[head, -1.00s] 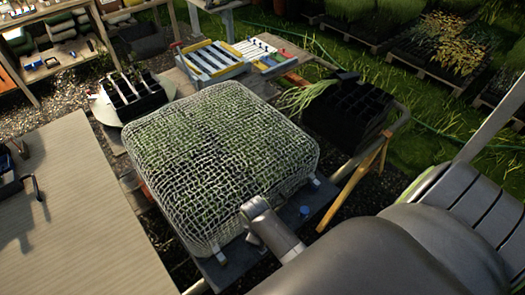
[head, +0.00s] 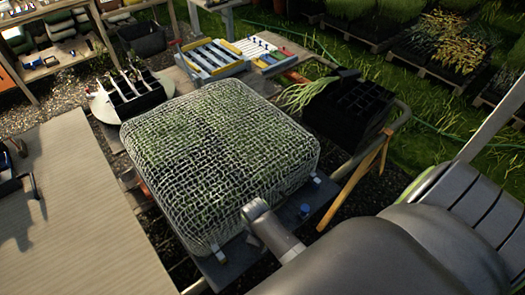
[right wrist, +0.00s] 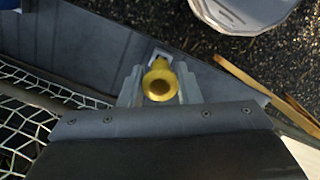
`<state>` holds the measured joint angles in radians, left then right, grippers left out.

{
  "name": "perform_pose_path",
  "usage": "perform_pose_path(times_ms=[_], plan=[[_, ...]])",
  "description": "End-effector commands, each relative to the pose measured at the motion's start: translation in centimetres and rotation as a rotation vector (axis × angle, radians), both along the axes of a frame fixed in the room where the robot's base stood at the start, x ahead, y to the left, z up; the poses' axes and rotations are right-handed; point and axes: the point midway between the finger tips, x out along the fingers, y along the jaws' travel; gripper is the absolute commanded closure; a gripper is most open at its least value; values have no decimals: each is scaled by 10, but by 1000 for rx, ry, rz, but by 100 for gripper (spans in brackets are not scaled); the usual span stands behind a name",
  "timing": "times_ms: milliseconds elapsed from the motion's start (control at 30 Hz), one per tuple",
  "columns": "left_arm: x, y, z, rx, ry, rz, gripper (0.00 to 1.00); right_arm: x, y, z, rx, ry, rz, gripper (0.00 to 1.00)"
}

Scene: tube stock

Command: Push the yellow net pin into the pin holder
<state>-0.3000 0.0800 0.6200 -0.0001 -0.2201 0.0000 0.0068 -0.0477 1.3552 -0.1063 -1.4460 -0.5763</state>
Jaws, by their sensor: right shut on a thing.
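The yellow net pin (right wrist: 158,80) shows end-on in the right wrist view, with a round flared head and a darker centre. My right gripper (right wrist: 159,88) is shut on it, with grey fingers on both sides. The pin is over or against the dark bench surface; its lower end is hidden, so I cannot tell whether it touches anything. I cannot clearly make out the pin holder. In the head view my right arm reaches the near edge of the net-covered block (head: 220,165), and its fingers and the pin are hidden there. My left gripper is not in view.
White clips (head: 218,254) sit at the net's lower edge. A small blue object (head: 306,210) lies on the dark bench (head: 285,217).

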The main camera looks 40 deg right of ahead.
Motion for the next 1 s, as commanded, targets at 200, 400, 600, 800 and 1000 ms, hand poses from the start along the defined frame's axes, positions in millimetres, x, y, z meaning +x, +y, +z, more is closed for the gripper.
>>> perform_pose_path(times_ms=[200,400,600,800,1000], plan=[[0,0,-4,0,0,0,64,0,0,-6,0,-1,0,86],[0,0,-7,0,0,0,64,0,0,-11,0,-1,0,86],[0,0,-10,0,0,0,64,0,0,-16,0,0,0,86],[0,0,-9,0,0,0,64,0,0,-15,0,0,0,46],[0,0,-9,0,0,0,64,0,0,-15,0,0,0,45]])
